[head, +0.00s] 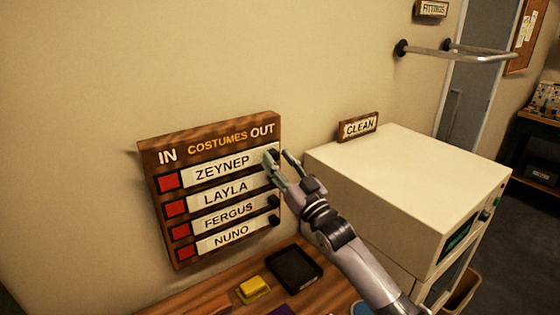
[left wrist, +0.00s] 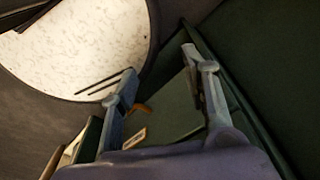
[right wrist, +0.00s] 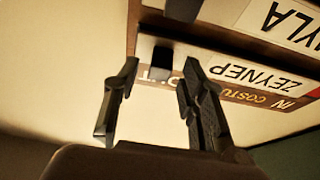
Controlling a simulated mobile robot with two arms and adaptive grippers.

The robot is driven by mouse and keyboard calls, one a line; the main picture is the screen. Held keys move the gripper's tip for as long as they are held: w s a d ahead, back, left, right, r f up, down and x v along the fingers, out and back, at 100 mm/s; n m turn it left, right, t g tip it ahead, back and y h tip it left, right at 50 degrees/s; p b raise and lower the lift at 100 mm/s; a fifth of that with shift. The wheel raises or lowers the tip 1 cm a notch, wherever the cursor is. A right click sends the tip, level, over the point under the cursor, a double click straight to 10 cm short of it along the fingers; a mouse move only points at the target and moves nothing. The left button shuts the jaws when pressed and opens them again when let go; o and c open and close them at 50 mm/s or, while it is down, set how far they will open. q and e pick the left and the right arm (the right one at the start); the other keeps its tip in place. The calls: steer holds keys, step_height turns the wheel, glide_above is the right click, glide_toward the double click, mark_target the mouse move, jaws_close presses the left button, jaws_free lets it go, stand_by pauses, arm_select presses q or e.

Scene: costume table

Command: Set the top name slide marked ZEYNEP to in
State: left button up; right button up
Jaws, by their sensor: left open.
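The wooden board (head: 211,265) on the wall has IN at its upper left and OUT at its upper right. The top slide marked ZEYNEP (head: 222,168) has a red square (head: 169,182) showing at its left end, so it sits toward OUT. My right gripper (head: 278,158) is at the slide's right end and hides part of it. In the right wrist view the fingers are apart, with the slide's black knob (right wrist: 161,58) ahead between them; contact cannot be told. My left gripper (left wrist: 160,80) is open and empty, seen only in the left wrist view.
The LAYLA (head: 226,189), FERGUS (head: 229,216) and NUNO (head: 231,238) slides lie below, also showing red at left. A white cabinet (head: 420,175) with a CLEAN sign (head: 358,126) stands right of my right arm. A black tray (head: 294,269) and yellow object (head: 253,289) lie on the table below.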

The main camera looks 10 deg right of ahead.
jaws_close()
stand_by(0.3)
stand_by(0.5)
